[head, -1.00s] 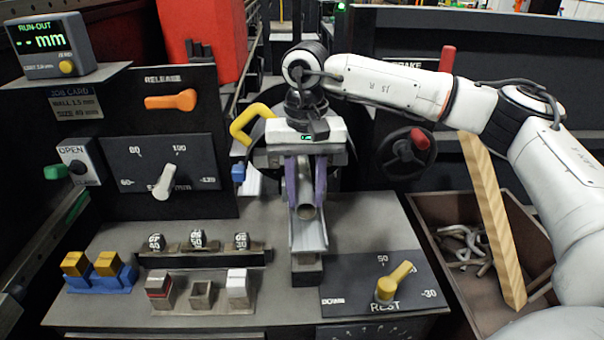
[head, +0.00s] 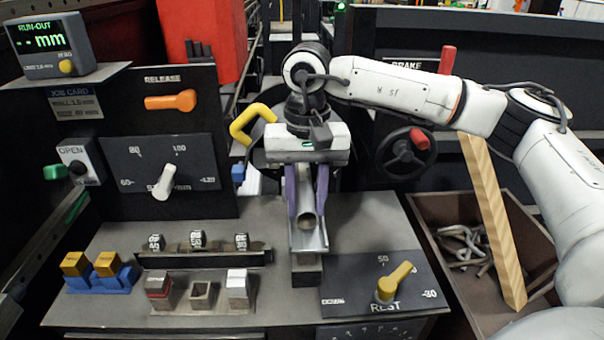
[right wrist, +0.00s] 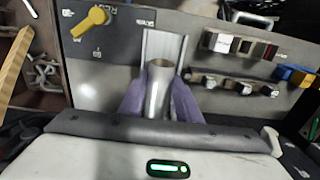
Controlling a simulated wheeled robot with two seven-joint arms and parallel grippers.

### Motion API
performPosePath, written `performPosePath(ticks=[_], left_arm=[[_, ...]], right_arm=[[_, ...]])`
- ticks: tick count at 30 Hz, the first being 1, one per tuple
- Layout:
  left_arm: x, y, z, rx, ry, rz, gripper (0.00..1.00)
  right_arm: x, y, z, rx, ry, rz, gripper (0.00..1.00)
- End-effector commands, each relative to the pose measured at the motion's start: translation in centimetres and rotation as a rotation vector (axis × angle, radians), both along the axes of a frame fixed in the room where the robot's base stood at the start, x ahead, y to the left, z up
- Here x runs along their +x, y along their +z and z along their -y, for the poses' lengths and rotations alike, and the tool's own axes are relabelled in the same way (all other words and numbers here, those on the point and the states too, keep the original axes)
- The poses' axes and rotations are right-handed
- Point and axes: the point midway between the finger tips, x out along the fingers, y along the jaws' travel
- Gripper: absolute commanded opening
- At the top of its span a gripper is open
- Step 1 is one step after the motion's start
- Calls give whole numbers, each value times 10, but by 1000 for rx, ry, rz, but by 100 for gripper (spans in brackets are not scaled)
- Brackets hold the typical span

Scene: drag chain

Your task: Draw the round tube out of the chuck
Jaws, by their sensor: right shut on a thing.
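The round tube (head: 308,215) is a grey metal pipe with its open end toward me, lying along a metal trough (head: 312,239) in the middle of the bench. My right gripper (head: 306,205) is shut on the tube, one purple finger on each side of it. In the right wrist view the tube (right wrist: 158,92) sits between the purple fingers (right wrist: 160,105), its open end past them. The chuck is hidden behind my right gripper and wrist in the head view, so I cannot tell whether the tube's far end is inside it. My left gripper is not in view.
A yellow bent handle (head: 250,122) stands left of my right wrist, and a handwheel (head: 404,153) right of it. A yellow knob (head: 394,282) marked REST is at the front right. A bin (head: 425,208) with bent pieces and a wooden bar (head: 490,215) is at the right.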

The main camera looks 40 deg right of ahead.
Motion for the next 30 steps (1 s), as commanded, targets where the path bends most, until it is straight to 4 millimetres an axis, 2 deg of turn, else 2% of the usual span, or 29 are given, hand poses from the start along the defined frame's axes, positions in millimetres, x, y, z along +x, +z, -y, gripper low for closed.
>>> performPosePath(ticks=[30], left_arm=[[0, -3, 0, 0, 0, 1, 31]], right_arm=[[-42, 6, -26, 1, 2, -1, 4]])
